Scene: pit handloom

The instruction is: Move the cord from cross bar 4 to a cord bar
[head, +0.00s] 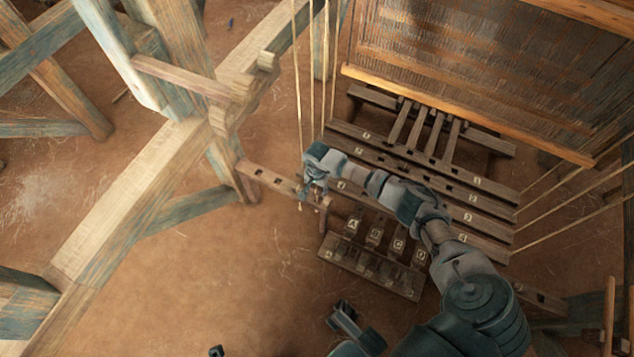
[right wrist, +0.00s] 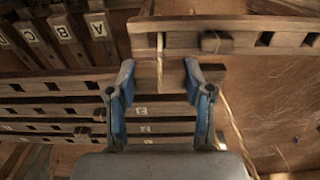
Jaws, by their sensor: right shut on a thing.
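My right gripper (head: 312,190) is at the left ends of the cross bars. In the right wrist view its two blue fingers (right wrist: 160,85) stand on either side of a small wooden toggle (right wrist: 160,73) with a thin pale cord (right wrist: 160,45), and it is shut on this cord piece. Cross bar 4 (head: 440,226), the one nearest the treadles, is partly hidden by my right arm. A slotted wooden cord bar (head: 272,180) lies left of the gripper; it also shows in the right wrist view (right wrist: 285,40).
Lettered treadles (head: 375,235) lie below the cross bars. Several upright cords (head: 297,80) hang close to the right gripper. The reed frame (head: 470,115) is at upper right, and a thick loom beam (head: 140,195) at left. The dirt floor (head: 250,270) at lower middle is clear.

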